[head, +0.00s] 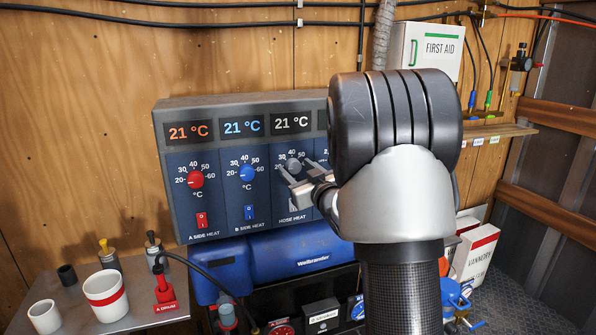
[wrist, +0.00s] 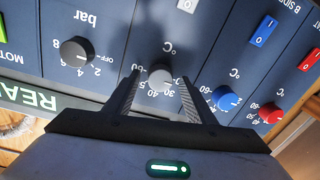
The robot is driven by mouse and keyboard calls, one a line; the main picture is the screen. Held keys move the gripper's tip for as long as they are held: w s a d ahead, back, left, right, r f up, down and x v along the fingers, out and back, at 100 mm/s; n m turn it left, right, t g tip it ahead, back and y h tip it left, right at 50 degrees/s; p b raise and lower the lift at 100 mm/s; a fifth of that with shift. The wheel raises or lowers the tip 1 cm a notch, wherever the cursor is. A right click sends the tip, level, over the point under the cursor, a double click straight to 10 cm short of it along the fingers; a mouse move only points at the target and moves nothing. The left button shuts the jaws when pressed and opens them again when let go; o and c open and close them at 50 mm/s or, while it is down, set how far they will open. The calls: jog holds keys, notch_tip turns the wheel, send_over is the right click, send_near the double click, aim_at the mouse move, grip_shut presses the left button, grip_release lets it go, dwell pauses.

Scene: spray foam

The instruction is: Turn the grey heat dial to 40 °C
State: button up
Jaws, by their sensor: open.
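The grey heat dial (head: 293,165) is on the blue panel of the heater unit, above the words HOSE HEAT. The grey display (head: 292,123) above it reads 21 °C. My gripper (head: 300,174) is at this dial, partly covering it in the head view. The wrist view is upside down and shows the grey dial (wrist: 160,77) between the tips of my two open fingers (wrist: 158,84). I cannot tell whether either finger touches it. Its scale numbers show around it; its exact pointer setting is not clear.
A red dial (head: 196,179) and a blue dial (head: 246,173) sit to the left on the panel, with rocker switches below. A black bar dial (wrist: 76,51) is on the other side. A bench (head: 140,316) with cups is at the lower left.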

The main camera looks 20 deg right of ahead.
jog(key=c, duration=1)
jog(key=shift+c, duration=0.2)
jog(key=shift+f+m, duration=0.1)
jog(key=shift+m, duration=0.3)
jog(key=m+b, duration=0.2)
jog(key=m, duration=0.6)
jog(key=shift+m+b, duration=0.3)
jog(key=shift+b, duration=0.1)
jog(key=m, duration=0.4)
jog(key=shift+m+t+h, duration=0.3)
jog(key=shift+m+p, duration=0.35)
jog(key=shift+m, duration=1.75)
jog(key=shift+a, duration=0.1)
